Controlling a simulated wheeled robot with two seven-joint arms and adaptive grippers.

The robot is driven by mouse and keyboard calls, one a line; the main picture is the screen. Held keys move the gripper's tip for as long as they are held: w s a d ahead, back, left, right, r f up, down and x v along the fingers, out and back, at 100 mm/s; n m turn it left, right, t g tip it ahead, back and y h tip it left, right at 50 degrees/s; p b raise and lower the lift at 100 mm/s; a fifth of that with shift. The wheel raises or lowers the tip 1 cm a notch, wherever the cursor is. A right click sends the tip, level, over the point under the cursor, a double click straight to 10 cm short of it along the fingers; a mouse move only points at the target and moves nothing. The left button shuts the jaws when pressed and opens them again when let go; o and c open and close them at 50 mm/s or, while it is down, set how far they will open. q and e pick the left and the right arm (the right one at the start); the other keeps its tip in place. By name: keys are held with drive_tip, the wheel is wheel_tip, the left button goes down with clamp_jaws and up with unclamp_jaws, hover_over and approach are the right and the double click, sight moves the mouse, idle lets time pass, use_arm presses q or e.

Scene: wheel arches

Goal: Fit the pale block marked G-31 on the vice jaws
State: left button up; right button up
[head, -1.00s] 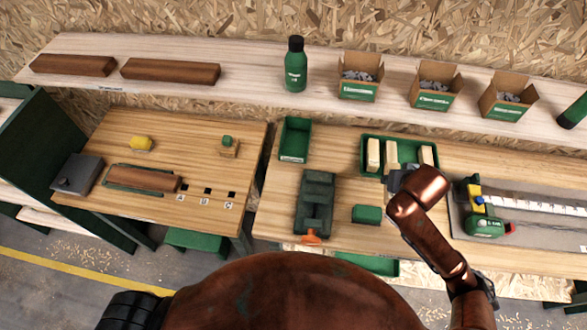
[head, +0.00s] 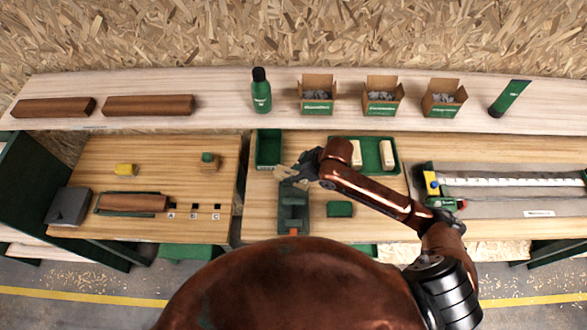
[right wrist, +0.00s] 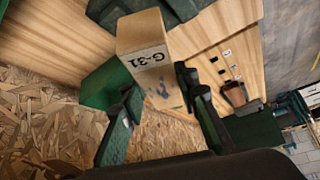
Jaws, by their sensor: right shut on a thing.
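The pale block marked G-31 (right wrist: 145,50) is between the fingertips of my right gripper (right wrist: 160,105) in the right wrist view, its label facing the camera. In the head view my right gripper (head: 296,174) is shut on this block (head: 283,172), which looks tilted. They are above the back end of the green vice (head: 293,212), apart from its front end. The gripper and block partly cover the back of the vice, so its jaws are not clear. My left gripper is not in view.
A green tray (head: 372,170) holds pale blocks; my arm hides its left part. A green bin (head: 268,142) stands behind the vice. A green block (head: 340,208) lies right of the vice. A measuring rail (head: 500,182) is farther right. Boards and boxes line the back shelf.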

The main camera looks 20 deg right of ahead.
drive_tip(key=n+g+p, duration=0.1)
drive_tip(key=n+p, duration=0.1)
drive_tip(key=p, duration=0.1)
drive_tip(key=s+n+y+p, duration=0.1)
drive_tip(key=p, duration=0.2)
drive_tip(key=shift+s+r+n+g, duration=0.1)
drive_tip(key=shift+r+n+g, duration=0.05)
drive_tip(key=shift+n+g, duration=0.25)
use_arm(q)
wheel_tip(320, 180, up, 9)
drive_tip(key=p, duration=0.1)
use_arm(e)
drive_tip(key=shift+s+f+n, duration=0.1)
drive_tip(key=shift+f+n, duration=0.1)
drive_tip(key=shift+n, duration=0.1)
wheel_tip(320, 180, down, 6)
drive_tip(key=b, duration=0.4)
drive_tip(key=shift+r+b, duration=0.25)
drive_tip(key=shift+b, duration=0.1)
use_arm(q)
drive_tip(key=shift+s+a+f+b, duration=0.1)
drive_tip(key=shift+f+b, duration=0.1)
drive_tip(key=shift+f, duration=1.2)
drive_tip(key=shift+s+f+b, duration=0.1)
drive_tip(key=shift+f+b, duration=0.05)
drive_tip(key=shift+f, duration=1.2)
use_arm(e)
drive_tip(key=shift+f, duration=1.2)
drive_tip(key=o, duration=1.2)
drive_tip(key=shift+o, duration=0.2)
